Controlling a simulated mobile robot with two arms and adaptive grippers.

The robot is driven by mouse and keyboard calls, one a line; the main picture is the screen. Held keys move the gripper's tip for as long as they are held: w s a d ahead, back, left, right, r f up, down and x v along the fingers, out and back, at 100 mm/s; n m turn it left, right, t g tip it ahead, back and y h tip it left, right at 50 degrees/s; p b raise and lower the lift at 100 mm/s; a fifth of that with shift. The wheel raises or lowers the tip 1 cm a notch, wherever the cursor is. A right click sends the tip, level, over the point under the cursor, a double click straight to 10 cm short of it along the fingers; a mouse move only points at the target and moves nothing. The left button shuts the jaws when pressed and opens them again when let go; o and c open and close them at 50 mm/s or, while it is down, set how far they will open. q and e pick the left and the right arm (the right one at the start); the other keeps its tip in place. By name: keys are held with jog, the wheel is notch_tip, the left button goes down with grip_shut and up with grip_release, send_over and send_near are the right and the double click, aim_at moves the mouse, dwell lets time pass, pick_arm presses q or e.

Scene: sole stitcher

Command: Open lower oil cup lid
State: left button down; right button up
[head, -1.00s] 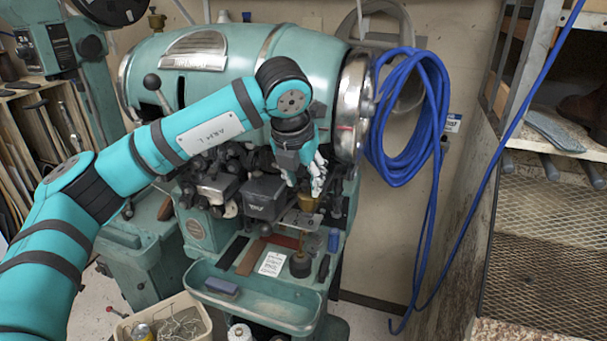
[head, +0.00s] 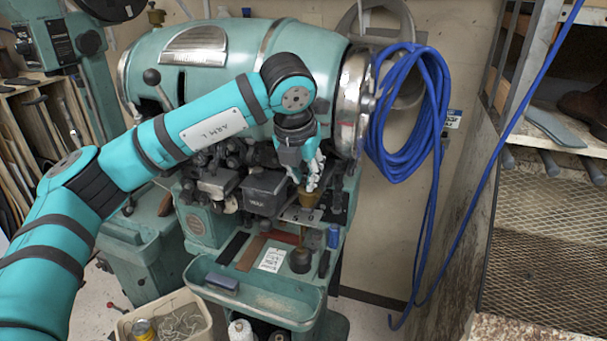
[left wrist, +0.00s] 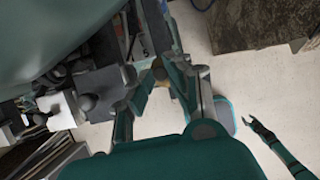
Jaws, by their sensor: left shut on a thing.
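The lower oil cup (head: 306,199) is a small brass cup on the front right of the teal stitching machine, below my left gripper. My left gripper (head: 313,183) points down, its pale fingers at the top of the cup. It is shut on the lid there, which the fingers mostly hide. In the left wrist view both fingers close around a small brownish piece (left wrist: 161,76). How far the lid is raised cannot be made out. My right gripper (left wrist: 263,127) shows small at the right of the left wrist view, fingers apart, over the floor.
A teal tray (head: 255,296) juts from the machine's front. Dark machine heads (head: 264,192) stand just left of the cup. A blue hose coil (head: 412,115) hangs on the wall at right. A bin (head: 180,312) stands on the floor at front left.

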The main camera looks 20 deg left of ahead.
pick_arm(q)
jog(key=shift+d+r+m+y+b, duration=0.15)
jog(key=shift+d+y+b, duration=0.2)
jog(key=shift+y, duration=0.2)
jog(key=shift+d+m+y+b, duration=0.2)
jog(key=shift+y+b, duration=0.15)
jog(key=shift+y, duration=0.2)
jog(key=shift+d+r+y+b, duration=0.15)
jog(key=shift+d+y+b, duration=0.25)
jog(key=shift+y, duration=0.5)
jog(key=y, duration=0.1)
jog(key=d+y, duration=0.1)
jog(key=shift+r+m+y, duration=0.2)
jog(key=shift+m+y, duration=0.15)
jog(key=shift+y, duration=0.05)
jog(key=shift+s+d+f+m+t+y+b, duration=0.1)
jog(key=shift+d+f+m+t+y+b, duration=0.45)
jog(key=shift+y, duration=0.9)
jog(key=shift+w+d+f+m+t+y+b, duration=0.1)
jog(key=shift+d+m+t+y+b, duration=0.2)
jog(key=shift+d+y+b, duration=0.65)
jog(key=shift+s+d+f+m+t+y+b, duration=0.1)
jog(key=shift+d+f+m+t+y+b, duration=0.5)
jog(key=shift+y, duration=1.3)
jog(key=shift+a+r, duration=0.2)
jog(key=shift+r, duration=0.1)
